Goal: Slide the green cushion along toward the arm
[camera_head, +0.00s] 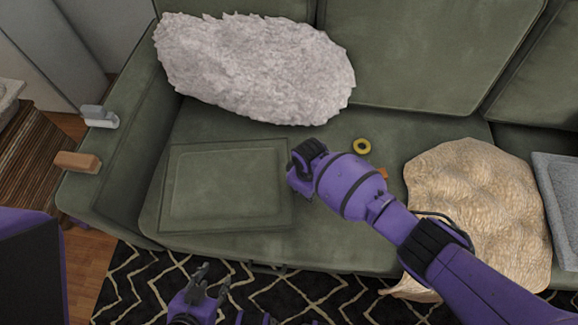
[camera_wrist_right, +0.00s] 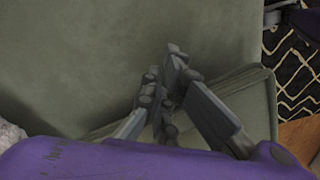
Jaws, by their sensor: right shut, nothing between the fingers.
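The green cushion (camera_head: 225,185) lies flat on the left part of the green seat, close to the sofa's left arm (camera_head: 125,150), with a strip of seat between them. My right gripper (camera_head: 298,188) is shut and empty at the cushion's right edge. In the right wrist view its closed fingers (camera_wrist_right: 165,80) hang over the seat beside the piped edge of the cushion (camera_wrist_right: 245,95); I cannot tell whether they touch it. The wrist hides part of the cushion there. My left gripper (camera_head: 213,277) is open and empty, low in front of the sofa over the rug.
A grey shaggy pillow (camera_head: 255,70) leans behind the cushion. A yellow ring (camera_head: 362,146) and an orange piece (camera_head: 382,174) lie right of my right wrist. A tan pillow (camera_head: 480,210) lies farther right.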

